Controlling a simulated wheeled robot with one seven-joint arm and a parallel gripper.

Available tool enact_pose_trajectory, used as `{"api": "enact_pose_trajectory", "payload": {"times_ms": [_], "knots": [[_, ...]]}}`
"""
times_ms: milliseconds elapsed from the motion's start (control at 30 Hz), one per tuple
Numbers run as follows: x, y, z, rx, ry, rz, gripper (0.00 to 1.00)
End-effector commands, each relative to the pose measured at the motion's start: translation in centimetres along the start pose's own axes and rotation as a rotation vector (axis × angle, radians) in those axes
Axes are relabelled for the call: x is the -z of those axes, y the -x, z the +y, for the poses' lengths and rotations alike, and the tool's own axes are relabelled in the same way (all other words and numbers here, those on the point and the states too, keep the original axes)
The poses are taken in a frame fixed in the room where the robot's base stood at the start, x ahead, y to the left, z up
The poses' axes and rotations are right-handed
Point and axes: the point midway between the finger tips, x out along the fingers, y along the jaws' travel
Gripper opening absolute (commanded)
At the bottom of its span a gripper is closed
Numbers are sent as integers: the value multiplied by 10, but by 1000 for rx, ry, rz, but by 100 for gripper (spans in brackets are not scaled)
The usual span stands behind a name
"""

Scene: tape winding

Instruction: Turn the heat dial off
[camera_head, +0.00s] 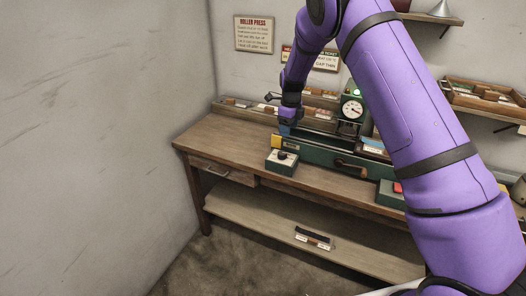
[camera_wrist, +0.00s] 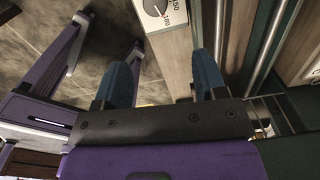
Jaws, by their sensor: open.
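The heat dial is a dark round knob (camera_head: 282,155) on a small pale-topped box (camera_head: 280,165) at the front left of the bench machine. In the wrist view the knob (camera_wrist: 155,5) is cut by the top edge, with printed numbers such as 150 and 180 beside it. My gripper (camera_head: 286,130) is above and behind the box in the head view. In the wrist view my gripper (camera_wrist: 162,68) shows two blue fingers spread apart with nothing between them. The knob lies beyond the fingertips, apart from them. The knob's exact setting is unclear.
The wooden bench (camera_head: 225,144) is clear left of the box. A green machine (camera_head: 325,155) with a handle, a round gauge (camera_head: 352,109) and a red button (camera_head: 398,188) stand to the right. A tray (camera_head: 485,98) hangs on the wall. My purple arm hides much of the right side.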

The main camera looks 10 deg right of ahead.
Motion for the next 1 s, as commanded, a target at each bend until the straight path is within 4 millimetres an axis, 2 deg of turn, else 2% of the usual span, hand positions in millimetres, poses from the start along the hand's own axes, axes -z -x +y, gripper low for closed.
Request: {"api": "enact_pose_trajectory", "payload": {"times_ms": [33, 333, 800, 1000], "knots": [[-2, -8, -1, -1, -20, 7, 65], [-4, -34, -3, -2, -52, 12, 65], [-4, -110, -2, -3, -50, 13, 65], [-4, -123, -2, -1, -50, 11, 65]]}}
